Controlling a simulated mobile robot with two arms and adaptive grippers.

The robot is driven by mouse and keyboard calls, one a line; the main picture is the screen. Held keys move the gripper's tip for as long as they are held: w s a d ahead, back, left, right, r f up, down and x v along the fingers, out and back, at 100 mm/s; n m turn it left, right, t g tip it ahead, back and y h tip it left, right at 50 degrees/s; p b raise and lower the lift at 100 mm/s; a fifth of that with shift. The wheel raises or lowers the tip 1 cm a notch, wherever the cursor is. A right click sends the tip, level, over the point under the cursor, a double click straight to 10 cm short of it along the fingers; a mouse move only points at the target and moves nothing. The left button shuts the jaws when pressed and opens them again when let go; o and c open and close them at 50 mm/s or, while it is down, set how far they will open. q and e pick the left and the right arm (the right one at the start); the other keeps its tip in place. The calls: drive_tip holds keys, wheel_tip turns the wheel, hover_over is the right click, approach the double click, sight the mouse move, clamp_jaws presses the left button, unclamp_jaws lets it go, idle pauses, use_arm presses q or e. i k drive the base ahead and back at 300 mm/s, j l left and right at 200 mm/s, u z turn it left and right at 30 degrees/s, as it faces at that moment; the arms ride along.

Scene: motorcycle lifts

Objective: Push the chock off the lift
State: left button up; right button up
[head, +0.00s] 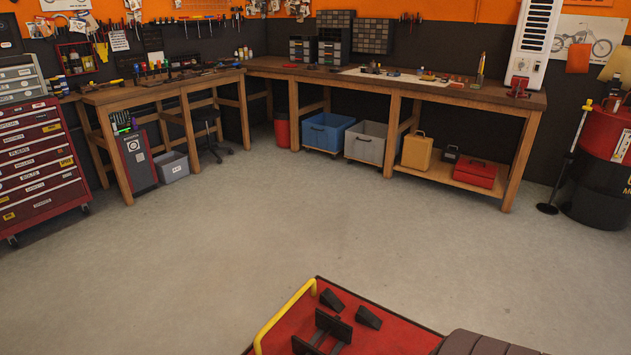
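The red lift (291,317) shows only in part, cut off by the bottom edge of the head view, right of centre. Two small dark wedge-shaped chocks lie on its deck: one chock (331,299) near the far corner and another chock (368,317) to its right. I cannot tell which one the task means. A dark metal wheel holder (322,332) stands just in front of them, partly cut off. Neither of my grippers is in view.
A yellow rail (284,316) runs along the lift's left edge. A dark ribbed object (485,344) covers the lift's right part. Open concrete floor (240,235) lies beyond. Workbenches (400,85), a red tool cabinet (40,165) and a red-and-black drum (603,160) line the walls.

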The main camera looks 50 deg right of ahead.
sight(327, 298)
drive_tip(key=z, duration=1.75)
drive_tip(key=i+l+u, duration=0.15)
drive_tip(key=i+l, duration=0.2)
drive_tip(key=i, duration=0.15)
